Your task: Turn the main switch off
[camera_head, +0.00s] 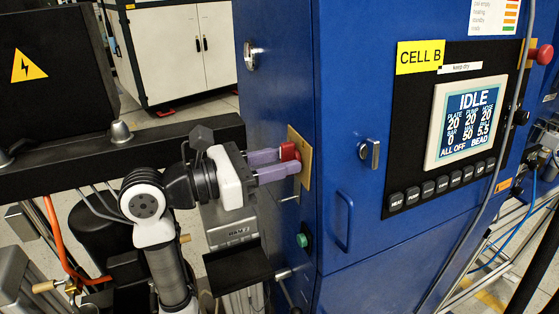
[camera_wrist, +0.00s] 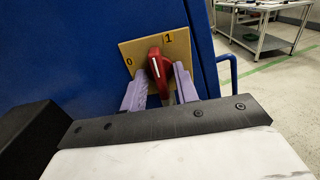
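The main switch is a red rotary knob (camera_wrist: 160,72) on a tan plate (camera_wrist: 180,44) marked 0 at upper left and 1 at upper right, fixed to the blue cabinet. In the wrist view its white line points up and slightly left, between the two marks. My gripper (camera_wrist: 159,80) has its two purple fingers on either side of the knob, with a narrow gap seen at the left finger. The head view shows my gripper (camera_head: 287,161) reaching the knob (camera_head: 290,151) from the left. The fingers partly hide the knob and plate there.
A green button (camera_head: 303,240) sits below the switch on the blue cabinet (camera_head: 290,60). A door handle (camera_head: 343,222) and a key lock (camera_head: 371,153) are to its right. The panel screen (camera_head: 466,120) reads IDLE. A dark beam (camera_head: 60,155) runs behind my arm.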

